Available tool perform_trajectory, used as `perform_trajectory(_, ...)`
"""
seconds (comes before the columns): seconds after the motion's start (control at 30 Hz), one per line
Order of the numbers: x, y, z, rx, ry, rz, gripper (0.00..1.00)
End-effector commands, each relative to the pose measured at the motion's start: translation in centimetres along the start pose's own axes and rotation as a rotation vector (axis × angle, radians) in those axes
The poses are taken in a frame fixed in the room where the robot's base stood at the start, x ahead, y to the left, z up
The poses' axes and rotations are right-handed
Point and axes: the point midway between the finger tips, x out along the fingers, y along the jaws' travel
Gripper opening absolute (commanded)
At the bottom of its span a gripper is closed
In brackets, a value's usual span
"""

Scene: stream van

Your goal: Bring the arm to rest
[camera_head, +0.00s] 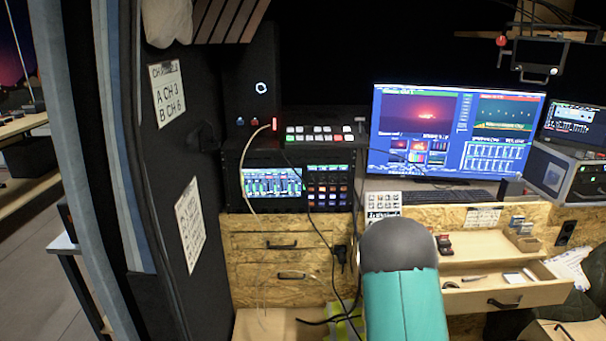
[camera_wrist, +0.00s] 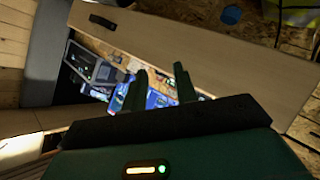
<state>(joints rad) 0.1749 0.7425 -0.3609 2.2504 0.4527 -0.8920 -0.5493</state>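My gripper (camera_wrist: 160,72) shows in the wrist view with its two dark green fingers apart, and I see nothing held between them. I cannot tell whether the fingers touch anything there. In the head view my arm, a teal link with a dark grey rounded joint, rises from the bottom edge in front of the desk. My gripper itself is hidden in that view.
An open drawer (camera_head: 506,294) with small items juts out right of my arm. A large monitor (camera_head: 415,133) and keyboard stand behind. A rack with a switcher panel (camera_head: 318,133) is left of them. A black partition (camera_head: 170,150) closes the left side. Cables hang near the wooden drawers (camera_head: 280,258).

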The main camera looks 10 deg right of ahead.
Motion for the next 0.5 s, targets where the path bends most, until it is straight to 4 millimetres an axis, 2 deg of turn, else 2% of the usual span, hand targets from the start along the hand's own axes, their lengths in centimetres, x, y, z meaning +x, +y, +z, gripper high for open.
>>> perform_trajectory(0.03,-1.1,-0.6,-2.0,0.041,-0.001,-0.048,0.29)
perform_trajectory(0.27,-6.8,-3.4,-8.6,0.176,-0.048,-0.283,0.29)
perform_trajectory(0.5,-15.1,-4.9,-14.2,0.238,-0.095,-0.516,0.29)
